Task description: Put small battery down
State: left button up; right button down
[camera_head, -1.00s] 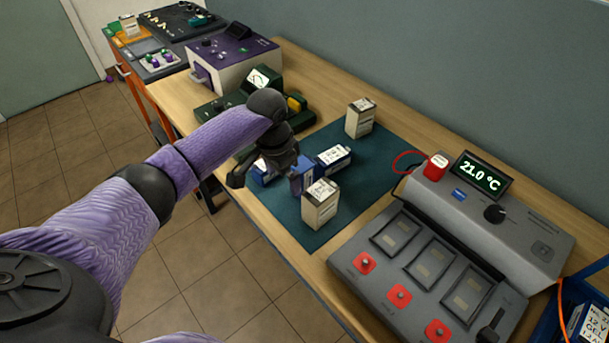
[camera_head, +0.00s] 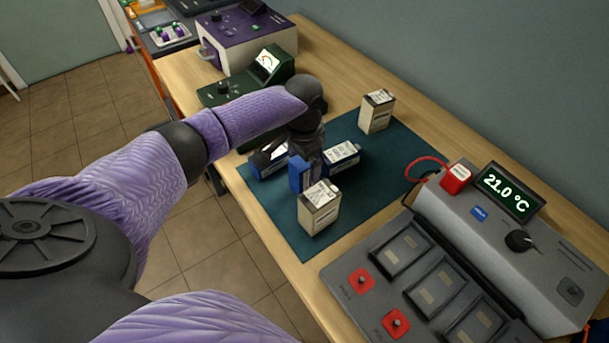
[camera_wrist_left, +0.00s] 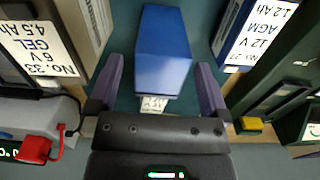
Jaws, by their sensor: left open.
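The small blue battery (camera_head: 296,174) stands on the dark green mat (camera_head: 385,190), partly hidden by my left gripper. My left gripper (camera_head: 307,158) is above it, pointing down. In the left wrist view the blue battery (camera_wrist_left: 163,48) is between the two fingers of the left gripper (camera_wrist_left: 158,72). The gripper is open, and gaps show between the battery and both fingers. Only a sliver of the battery's white label shows. My right gripper is not in view.
Other batteries stand close by: a cream one (camera_head: 318,212) in front, a blue one (camera_head: 342,158) to the right, another blue one (camera_head: 267,163) to the left, and a cream one (camera_head: 376,112) behind. A grey tester (camera_head: 465,235) stands at right, a green meter (camera_head: 240,88) at back left.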

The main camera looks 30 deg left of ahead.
pick_arm(q)
jog(key=shift+f, duration=0.1)
grip_shut()
dwell(0.4)
